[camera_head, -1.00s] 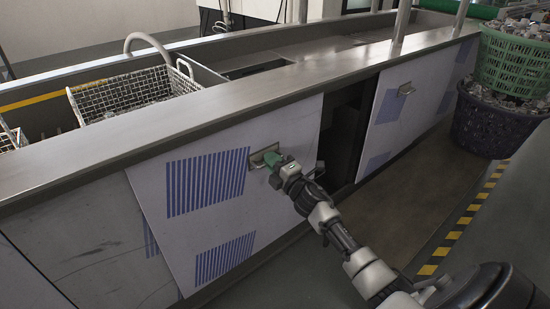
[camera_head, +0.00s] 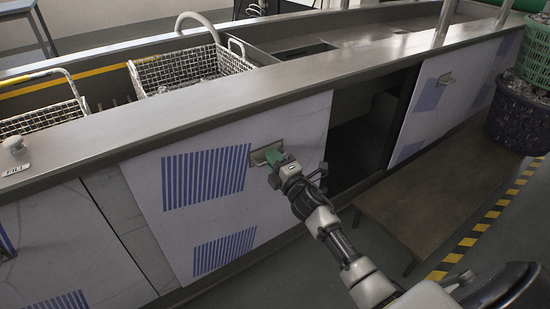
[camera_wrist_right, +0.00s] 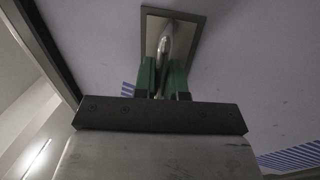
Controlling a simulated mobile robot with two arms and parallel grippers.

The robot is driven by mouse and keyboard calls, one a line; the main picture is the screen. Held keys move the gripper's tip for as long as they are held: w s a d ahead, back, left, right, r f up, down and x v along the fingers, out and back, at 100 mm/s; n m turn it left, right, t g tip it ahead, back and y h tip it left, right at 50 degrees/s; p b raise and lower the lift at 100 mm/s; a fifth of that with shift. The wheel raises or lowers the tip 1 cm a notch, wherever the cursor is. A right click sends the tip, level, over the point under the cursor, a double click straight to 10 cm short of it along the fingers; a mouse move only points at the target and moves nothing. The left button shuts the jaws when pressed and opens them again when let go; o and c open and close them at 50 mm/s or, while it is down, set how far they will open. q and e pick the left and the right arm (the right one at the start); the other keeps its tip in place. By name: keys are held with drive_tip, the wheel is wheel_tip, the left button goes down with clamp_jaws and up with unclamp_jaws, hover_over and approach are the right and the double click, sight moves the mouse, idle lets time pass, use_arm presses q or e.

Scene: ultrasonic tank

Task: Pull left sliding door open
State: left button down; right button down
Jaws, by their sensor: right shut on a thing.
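The left sliding door (camera_head: 290,205) is a white panel with blue striped patches, set in the front of the long metal counter. Its recessed metal handle (camera_head: 258,157) is near the panel's upper right edge. My right gripper (camera_head: 273,158), with green fingertips, is shut on this handle. In the right wrist view, the green fingers (camera_wrist_right: 162,78) are on either side of the metal handle bar (camera_wrist_right: 166,45). The door is partly open, with a dark opening (camera_head: 352,125) to its right. My left gripper is not in view.
A right-hand door (camera_head: 425,105) with its own handle stands beyond the opening. Wire baskets (camera_head: 190,68) sit in the tank behind the counter rim (camera_head: 290,80). A brown board (camera_head: 440,195) lies in front of the opening.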

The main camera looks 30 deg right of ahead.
drive_tip(key=shift+f, duration=0.1)
drive_tip(key=c, duration=1.2)
unclamp_jaws()
drive_tip(key=a+v, duration=0.1)
drive_tip(key=v, duration=0.9)
drive_tip(key=shift+s+d+p, duration=0.4)
drive_tip(key=shift+s+d, duration=0.05)
